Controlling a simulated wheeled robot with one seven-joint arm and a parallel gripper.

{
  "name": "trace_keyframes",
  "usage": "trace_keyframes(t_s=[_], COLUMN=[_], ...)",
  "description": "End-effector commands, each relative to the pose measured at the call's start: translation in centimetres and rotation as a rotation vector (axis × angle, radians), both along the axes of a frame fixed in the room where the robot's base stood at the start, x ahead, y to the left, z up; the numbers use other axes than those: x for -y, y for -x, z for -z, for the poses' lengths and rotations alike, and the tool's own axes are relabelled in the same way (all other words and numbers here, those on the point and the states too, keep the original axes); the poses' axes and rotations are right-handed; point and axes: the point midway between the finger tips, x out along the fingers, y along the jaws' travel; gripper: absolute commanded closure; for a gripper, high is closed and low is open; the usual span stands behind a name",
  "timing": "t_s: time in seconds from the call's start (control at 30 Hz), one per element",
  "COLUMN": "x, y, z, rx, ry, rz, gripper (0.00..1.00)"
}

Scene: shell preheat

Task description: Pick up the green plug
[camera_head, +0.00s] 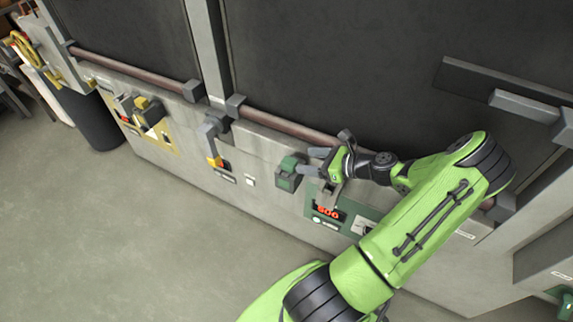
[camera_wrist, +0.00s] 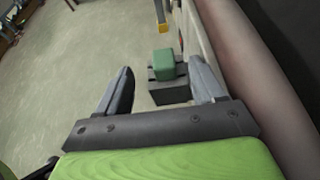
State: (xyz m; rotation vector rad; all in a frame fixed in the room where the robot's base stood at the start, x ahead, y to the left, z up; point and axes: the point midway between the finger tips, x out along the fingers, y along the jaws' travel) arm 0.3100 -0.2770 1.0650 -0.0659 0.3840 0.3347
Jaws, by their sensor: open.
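The green plug (camera_head: 287,181) is a small block at the front edge of the machine's ledge in the head view. In the wrist view the green plug (camera_wrist: 165,60) sits on a dark grey holder (camera_wrist: 171,91). My gripper (camera_head: 314,160) is open just to the right of the plug in the head view. In the wrist view my gripper (camera_wrist: 160,68) has a finger on each side of the plug's line, with the plug ahead of the gap. Contact cannot be seen, and the fingers appear empty. My arm partly covers the panel beside the plug.
A panel with a red display (camera_head: 328,212) is below my gripper. A brownish bar (camera_head: 285,125) runs along the wall behind. A grey lever with a yellow end (camera_head: 212,145) stands to the left. The floor (camera_head: 120,240) in front is clear.

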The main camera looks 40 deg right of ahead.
Motion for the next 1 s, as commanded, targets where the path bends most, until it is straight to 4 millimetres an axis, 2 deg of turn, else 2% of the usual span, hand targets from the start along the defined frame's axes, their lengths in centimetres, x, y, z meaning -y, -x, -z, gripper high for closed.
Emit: trace_keyframes(t_s=[0.03, 0.1, 0.5, 0.6, 0.77, 0.83, 1.0], x=[0.0, -0.1, -2.2, -2.4, -2.4, -2.4, -2.4], y=[-0.1, -0.1, -5.9, -6.6, -6.6, -6.6, -6.6], z=[1.5, 3.0, 4.9, 5.3, 5.3, 5.3, 5.3], rx=[0.000, 0.001, -0.001, -0.001, -0.002, -0.002, -0.002], ry=[-0.005, -0.004, 0.001, 0.002, 0.003, 0.003, 0.003], rz=[0.000, -0.003, -0.006, -0.004, -0.003, -0.003, -0.004], gripper=[0.32, 0.32, 0.32, 0.32, 0.32, 0.38, 0.64])
